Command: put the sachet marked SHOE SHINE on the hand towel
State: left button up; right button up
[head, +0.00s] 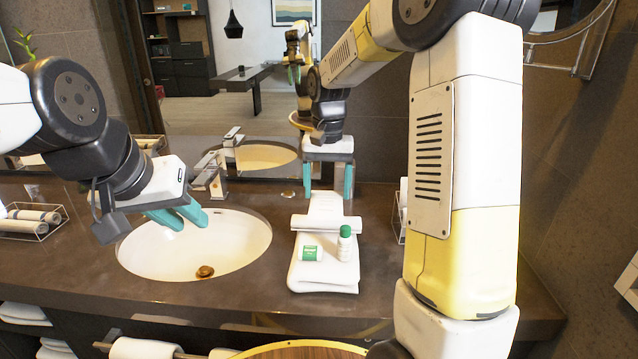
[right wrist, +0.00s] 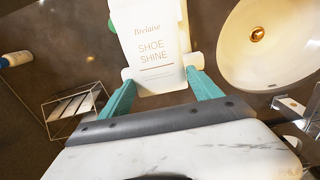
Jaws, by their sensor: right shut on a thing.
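The white sachet (right wrist: 152,48) marked SHOE SHINE is between the fingers of my right gripper (right wrist: 158,92), which is shut on it. In the head view my right gripper (head: 328,182) points down at the back of the counter, and the sachet (head: 326,203) reaches forward from it toward the towel. The white hand towel (head: 322,282) lies folded on the counter, with a rolled part (head: 326,223) across its back. Whether the sachet touches the towel cannot be told. My left gripper (head: 188,222) is over the basin, empty, with its fingers apart.
A green-and-white packet (head: 311,253) and a small green-capped bottle (head: 345,243) are on the towel. The basin (head: 225,255) with its tap (head: 212,175) is to the left. A wire basket (right wrist: 75,108) stands beside my right gripper. The mirror is behind the counter.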

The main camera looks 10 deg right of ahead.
aim_at(327, 194)
jog(key=shift+f, duration=0.5)
jog(key=o, duration=1.3)
notch_tip(327, 194, up, 13)
jog(key=s+d+f+n+t, duration=0.1)
jog(key=s+t, duration=0.1)
jog(key=s, duration=0.5)
jog(key=s+f+n+t+y, duration=0.1)
jog(key=s+t, duration=0.1)
jog(key=s, duration=0.6)
jog(key=s+d+t+y, duration=0.1)
jog(key=s+t, duration=0.1)
jog(key=s, duration=0.5)
jog(key=shift+s+d+f+n, duration=0.15)
jog(key=shift+d+f+n, duration=0.2)
jog(key=shift+f+n, duration=0.05)
